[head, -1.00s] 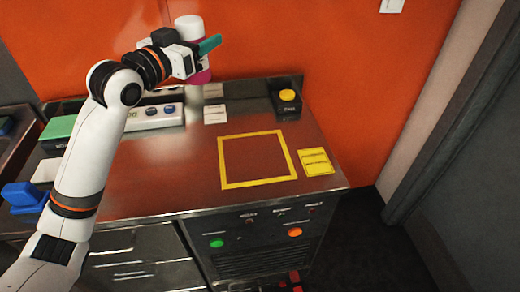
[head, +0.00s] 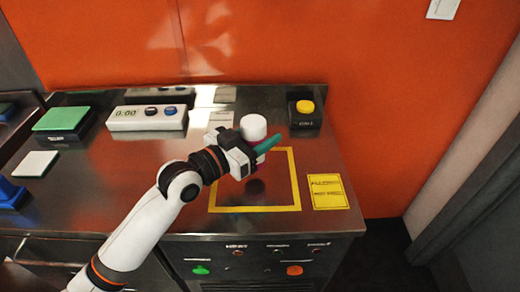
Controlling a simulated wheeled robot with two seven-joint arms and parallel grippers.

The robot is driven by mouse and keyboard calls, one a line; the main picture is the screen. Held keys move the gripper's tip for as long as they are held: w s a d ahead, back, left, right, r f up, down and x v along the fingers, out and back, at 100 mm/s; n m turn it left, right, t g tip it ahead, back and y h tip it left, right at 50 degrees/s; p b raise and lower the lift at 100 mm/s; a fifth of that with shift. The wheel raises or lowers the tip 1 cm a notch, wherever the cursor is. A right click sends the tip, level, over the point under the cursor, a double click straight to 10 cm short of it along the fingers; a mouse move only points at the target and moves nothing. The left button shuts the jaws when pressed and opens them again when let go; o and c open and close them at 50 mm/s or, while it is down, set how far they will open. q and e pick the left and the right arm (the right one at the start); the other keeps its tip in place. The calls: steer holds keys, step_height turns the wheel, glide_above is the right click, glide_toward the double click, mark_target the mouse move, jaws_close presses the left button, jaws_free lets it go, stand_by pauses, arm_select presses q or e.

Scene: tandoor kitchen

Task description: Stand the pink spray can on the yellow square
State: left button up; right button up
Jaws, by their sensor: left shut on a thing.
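The spray can (head: 253,127) shows in the head view as a white cap just behind my left gripper (head: 256,150). A dark round patch shows on the counter inside the square, below the gripper. My right gripper is not in view.
A yellow label (head: 326,191) lies right of the square. A black box with a yellow button (head: 304,107) stands behind it. A timer panel (head: 148,117), a green pad (head: 62,119) and a white pad (head: 36,164) are at the left. An orange wall (head: 380,100) rises behind.

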arm_select(q)
step_height(320, 180, down, 3)
steer(key=shift+f, duration=0.35)
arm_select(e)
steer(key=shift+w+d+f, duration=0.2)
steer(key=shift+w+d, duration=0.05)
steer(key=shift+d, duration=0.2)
arm_select(q)
steer(key=shift+f, duration=0.1)
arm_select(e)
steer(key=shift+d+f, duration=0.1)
arm_select(q)
steer(key=o, duration=1.1)
steer(key=b+v, duration=0.1)
steer(key=v, duration=1)
steer(key=shift+s+a+b, duration=0.3)
steer(key=shift+s+a, duration=0.05)
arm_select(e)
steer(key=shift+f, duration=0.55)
